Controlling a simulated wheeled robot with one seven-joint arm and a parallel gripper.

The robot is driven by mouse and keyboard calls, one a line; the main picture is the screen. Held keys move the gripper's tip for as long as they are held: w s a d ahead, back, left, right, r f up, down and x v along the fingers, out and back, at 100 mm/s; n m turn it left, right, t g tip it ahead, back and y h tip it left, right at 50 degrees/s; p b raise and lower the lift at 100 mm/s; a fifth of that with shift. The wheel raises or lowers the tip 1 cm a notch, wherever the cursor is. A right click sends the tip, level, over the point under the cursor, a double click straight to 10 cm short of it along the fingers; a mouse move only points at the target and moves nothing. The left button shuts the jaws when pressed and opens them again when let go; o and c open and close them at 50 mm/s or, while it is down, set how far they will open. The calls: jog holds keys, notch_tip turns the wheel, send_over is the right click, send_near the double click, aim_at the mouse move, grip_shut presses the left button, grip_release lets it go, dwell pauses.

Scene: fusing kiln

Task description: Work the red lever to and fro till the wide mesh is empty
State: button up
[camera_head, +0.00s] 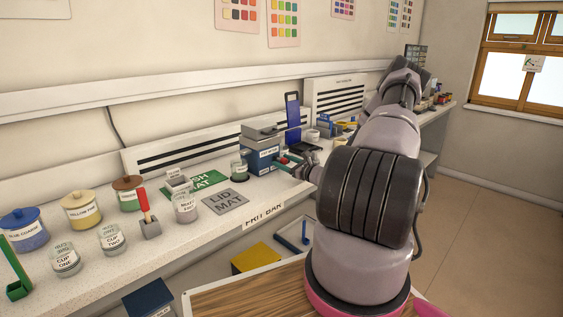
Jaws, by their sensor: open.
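A blue box with a grey top (262,158) stands at the back of the counter, with a white label on its front. A small red piece (284,160) shows at its right front side, which looks like the red lever. My gripper (292,164) is at that red piece, open; it is too small to tell whether the fingers touch it or stand around it. The wide mesh cannot be made out, nor whether anything lies in it. A glass jar with dark contents (239,170) stands just left of the blue box's front.
A green mat (209,180) and grey lid mat (225,203) lie left of my gripper. Labelled cups (111,239), lidded jars (80,210) and a red-handled scoop (148,224) stand further left. A tall blue piece (292,120) stands behind the box.

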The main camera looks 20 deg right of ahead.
jog(key=shift+w+a, duration=0.25)
jog(key=shift+w, duration=0.4)
grip_shut()
dwell(1.0)
